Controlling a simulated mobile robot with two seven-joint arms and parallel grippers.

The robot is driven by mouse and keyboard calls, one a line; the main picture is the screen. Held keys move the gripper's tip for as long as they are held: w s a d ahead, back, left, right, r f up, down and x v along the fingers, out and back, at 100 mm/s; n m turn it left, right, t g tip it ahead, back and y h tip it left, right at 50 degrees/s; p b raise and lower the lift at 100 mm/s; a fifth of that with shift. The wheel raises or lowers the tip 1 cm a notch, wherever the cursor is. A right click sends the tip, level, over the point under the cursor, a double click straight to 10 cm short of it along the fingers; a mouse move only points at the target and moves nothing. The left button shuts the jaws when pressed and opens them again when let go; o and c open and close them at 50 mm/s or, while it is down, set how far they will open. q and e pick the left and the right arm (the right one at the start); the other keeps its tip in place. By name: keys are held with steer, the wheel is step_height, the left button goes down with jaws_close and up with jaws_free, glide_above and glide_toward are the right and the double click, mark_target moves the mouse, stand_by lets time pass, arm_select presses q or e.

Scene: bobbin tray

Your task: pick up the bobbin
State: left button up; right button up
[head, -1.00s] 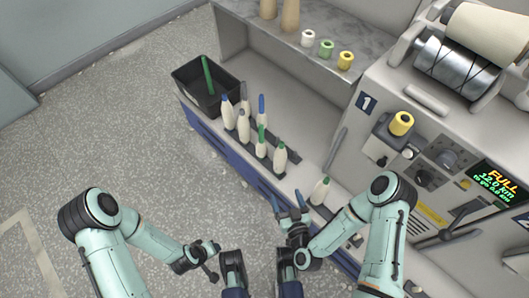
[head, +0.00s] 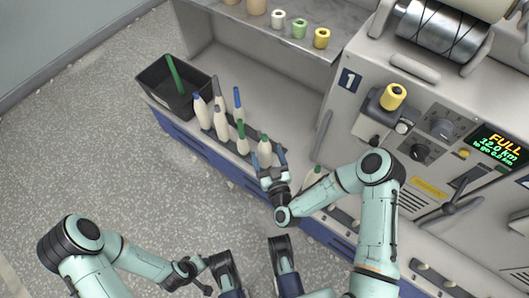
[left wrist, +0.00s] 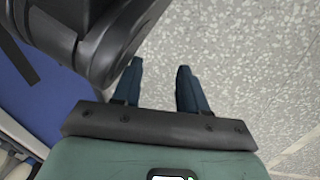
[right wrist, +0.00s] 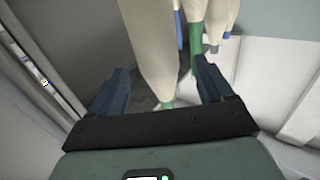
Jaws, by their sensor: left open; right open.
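Several cream bobbins with blue, grey or green tips stand in a tray on the machine's ledge in the head view. The nearest one, a green-tipped bobbin (head: 264,150), stands at the row's right end. My right gripper (head: 269,162) is open, with its fingers at either side of this bobbin in the picture. In the right wrist view, a large cream bobbin (right wrist: 150,40) with a green end shows between the open fingers (right wrist: 165,92); contact cannot be told. My left gripper (head: 196,277) is low at the left, away from the bobbins. The left wrist view shows its fingers (left wrist: 160,75) open and empty over floor.
A black bin (head: 178,98) with a green stick stands at the ledge's left end. A yellow spool (head: 393,96) sits on the machine. Small spools line the upper shelf (head: 340,52). Floor at left is clear.

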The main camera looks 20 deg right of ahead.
mark_target(266, 150)
steer(key=w, duration=0.3)
steer(key=shift+w+f+b, duration=0.1)
steer(key=shift+w+b, duration=0.1)
steer(key=shift+b, duration=0.15)
arm_select(q)
steer(key=shift+s+a+f+g, duration=0.2)
steer(key=shift+s+f+g, duration=0.3)
steer(key=shift+s+f, duration=0.55)
steer(key=shift+s+r, duration=0.1)
arm_select(e)
steer(key=shift+c, duration=0.3)
steer(key=c, duration=1)
steer(key=shift+c, duration=0.2)
